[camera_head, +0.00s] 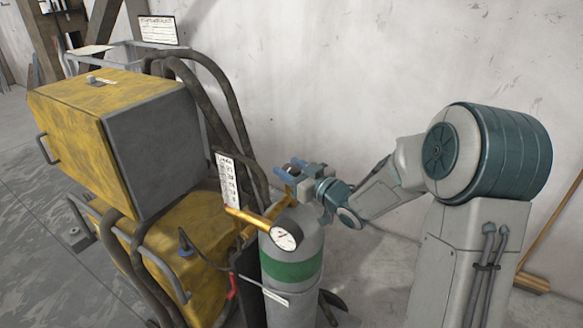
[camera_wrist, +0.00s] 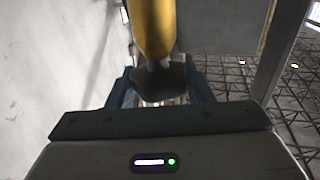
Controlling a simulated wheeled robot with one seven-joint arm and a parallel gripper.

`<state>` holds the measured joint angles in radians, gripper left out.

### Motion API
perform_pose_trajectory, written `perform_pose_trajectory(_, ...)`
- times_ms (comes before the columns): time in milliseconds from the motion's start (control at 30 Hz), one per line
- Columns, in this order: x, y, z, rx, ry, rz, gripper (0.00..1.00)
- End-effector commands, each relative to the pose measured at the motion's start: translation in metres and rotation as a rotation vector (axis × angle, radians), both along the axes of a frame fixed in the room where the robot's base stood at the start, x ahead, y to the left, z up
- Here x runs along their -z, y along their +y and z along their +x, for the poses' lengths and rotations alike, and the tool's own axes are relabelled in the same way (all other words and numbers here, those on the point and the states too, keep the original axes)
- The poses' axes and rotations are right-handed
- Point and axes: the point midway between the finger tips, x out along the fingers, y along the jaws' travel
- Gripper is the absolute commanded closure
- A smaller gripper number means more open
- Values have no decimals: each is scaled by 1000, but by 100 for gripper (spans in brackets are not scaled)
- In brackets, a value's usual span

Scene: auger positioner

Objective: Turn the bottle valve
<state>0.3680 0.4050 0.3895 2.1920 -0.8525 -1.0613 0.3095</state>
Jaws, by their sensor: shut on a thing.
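The grey gas bottle (camera_head: 291,264) with a green band stands upright beside the yellow machine. A brass regulator (camera_head: 248,217) with a round white gauge (camera_head: 287,236) sits at its top. My gripper (camera_head: 294,170) reaches in from the right, over the bottle's top. In the wrist view, my gripper (camera_wrist: 161,78) has its two blue fingers on either side of the dark grey bottle valve (camera_wrist: 162,87) and is shut on it. A yellow brass part (camera_wrist: 152,28) runs up from the valve. The head view mostly hides the valve behind my gripper.
The yellow machine (camera_head: 185,242) with its grey-fronted box (camera_head: 160,147) and dark hoses (camera_head: 212,82) stands close on the left. A white label card (camera_head: 227,179) hangs near the regulator. The pale wall (camera_head: 370,65) is behind. A red-handled item (camera_head: 232,286) hangs beside the bottle.

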Motion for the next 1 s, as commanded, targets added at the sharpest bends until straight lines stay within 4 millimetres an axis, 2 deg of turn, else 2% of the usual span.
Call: perform_pose_trajectory(1000, 1, 0, 1, -921, 1, -2, 76)
